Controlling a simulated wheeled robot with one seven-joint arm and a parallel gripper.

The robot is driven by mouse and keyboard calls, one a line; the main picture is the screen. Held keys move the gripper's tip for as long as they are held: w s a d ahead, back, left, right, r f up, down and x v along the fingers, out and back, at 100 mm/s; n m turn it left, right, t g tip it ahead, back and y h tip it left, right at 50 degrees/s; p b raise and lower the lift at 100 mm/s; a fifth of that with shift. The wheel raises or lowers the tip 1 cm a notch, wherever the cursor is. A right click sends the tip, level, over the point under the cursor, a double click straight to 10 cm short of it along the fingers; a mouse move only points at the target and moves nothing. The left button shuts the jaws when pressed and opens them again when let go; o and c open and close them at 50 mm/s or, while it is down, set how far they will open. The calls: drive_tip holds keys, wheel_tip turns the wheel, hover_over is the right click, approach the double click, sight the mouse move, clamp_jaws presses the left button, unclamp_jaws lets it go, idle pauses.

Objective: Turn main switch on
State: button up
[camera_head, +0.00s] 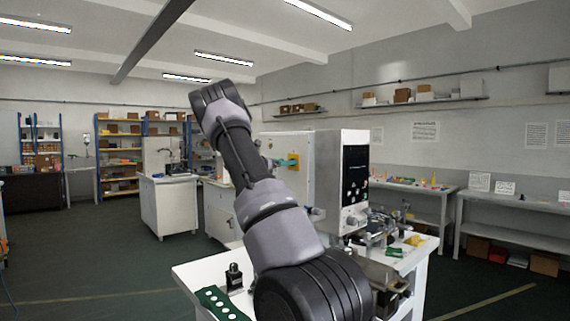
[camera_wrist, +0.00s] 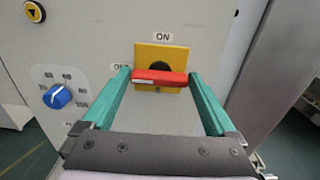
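The main switch is a yellow plate (camera_wrist: 177,53) with a black hub and a red handle (camera_wrist: 158,77), on the grey front of a machine cabinet. The handle lies level. An ON label (camera_wrist: 162,36) is above the plate; a label at its left, partly hidden by a finger, shows only its first letters. My gripper (camera_wrist: 159,75) has teal fingers spread wide, one at each end of the handle; whether they touch it I cannot tell. In the head view the yellow plate (camera_head: 293,160) shows on the cabinet's side, with my gripper (camera_head: 280,162) in front of it.
A blue knob (camera_wrist: 58,96) with a dial sits to the left of the switch, and a yellow-and-black round button (camera_wrist: 35,12) is above it. The cabinet (camera_head: 325,165) stands on a white table (camera_head: 200,270) with tools. Shelves and benches line the walls.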

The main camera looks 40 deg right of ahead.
drive_tip(key=shift+m, duration=0.4)
drive_tip(key=m, duration=1.7)
drive_tip(key=shift+s+f, duration=0.3)
drive_tip(key=shift+m, duration=0.3)
drive_tip(key=o, duration=1)
drive_tip(key=a, duration=1)
drive_tip(key=shift+s+a, duration=0.4)
